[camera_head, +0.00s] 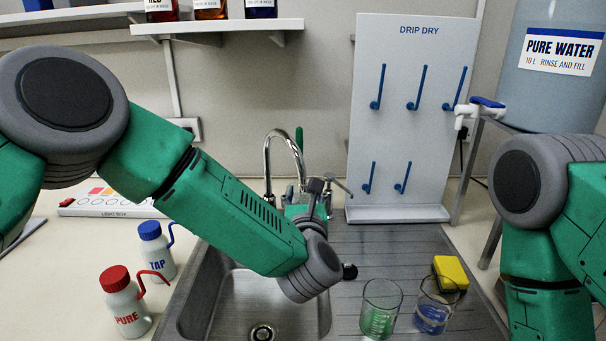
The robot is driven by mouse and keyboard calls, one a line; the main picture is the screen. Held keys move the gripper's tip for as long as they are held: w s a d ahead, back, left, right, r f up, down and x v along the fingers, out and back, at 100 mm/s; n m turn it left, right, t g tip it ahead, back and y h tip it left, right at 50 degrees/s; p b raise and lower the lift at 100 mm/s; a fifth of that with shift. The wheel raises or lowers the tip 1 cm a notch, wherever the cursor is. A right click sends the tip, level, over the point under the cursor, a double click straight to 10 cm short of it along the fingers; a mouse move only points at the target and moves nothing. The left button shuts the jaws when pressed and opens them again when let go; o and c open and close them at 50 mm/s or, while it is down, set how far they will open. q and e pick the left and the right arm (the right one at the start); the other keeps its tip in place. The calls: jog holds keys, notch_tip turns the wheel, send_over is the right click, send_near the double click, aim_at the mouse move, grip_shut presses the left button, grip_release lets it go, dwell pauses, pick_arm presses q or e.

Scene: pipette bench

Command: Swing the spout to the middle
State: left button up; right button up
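The chrome gooseneck spout (268,155) rises behind the sink. It arches to the right, and its downward end reaches my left gripper. My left gripper (316,188) is at the back of the sink, beyond my wrist, close to the spout's right side. My forearm and wrist hide part of the gripper and the tap's base. I cannot tell whether the fingers touch the spout or how far apart they are. The steel sink (220,322) lies below, with its drain (262,332) near the bottom edge. My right arm shows at the right, but its gripper is out of view.
A green beaker (380,310) and a blue beaker (433,313) stand on the right drainboard beside a yellow sponge (450,272). A pegged drip-dry board (405,120) stands behind. Red-capped (126,308) and blue-capped (157,253) wash bottles stand left of the sink.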

aim_at(303, 180)
pick_arm(q)
jog(key=w, duration=0.7)
jog(key=shift+w+a+f+p, duration=0.2)
jog(key=shift+w+p, duration=0.1)
jog(key=shift+p, duration=0.1)
jog(key=shift+r, duration=0.1)
grip_shut()
